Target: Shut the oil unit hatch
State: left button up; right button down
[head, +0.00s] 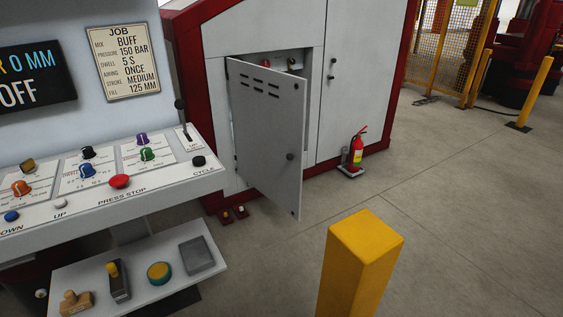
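The oil unit hatch (268,140) is a light grey door with vent slots near its top and a dark round knob (290,156) near its right edge. It stands ajar, swung out from the white and red cabinet (345,85). Part of the opening shows above and behind it, with a red knob and other small fittings inside (292,63). The rest of the interior is hidden by the door. Neither of my grippers is in the head view.
A yellow post (362,255) stands in front of the hatch, to its right. A control desk (110,190) and a lower shelf with tools (215,265) are on the left. A fire extinguisher (357,148) stands by the cabinet. Floor is open at right.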

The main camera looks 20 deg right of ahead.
aim_at(269, 106)
jog(key=l+u, duration=0.2)
jog(key=l, duration=0.35)
jog(key=k+l+u, duration=0.2)
jog(key=l, duration=0.35)
jog(key=l+u, duration=0.25)
jog(key=l, duration=0.35)
jog(key=l+u, duration=0.2)
jog(key=l, duration=0.35)
jog(key=k+l+u, duration=0.2)
jog(key=l, duration=0.35)
jog(key=l+u, duration=0.2)
jog(key=l, duration=0.35)
jog(key=l+u, duration=0.35)
jog(key=l, duration=0.5)
jog(key=i+l+u, duration=0.15)
jog(key=l, duration=0.2)
jog(key=l+u, duration=0.2)
jog(key=l, duration=0.15)
jog(key=i+l+u, duration=0.15)
jog(key=l, duration=0.25)
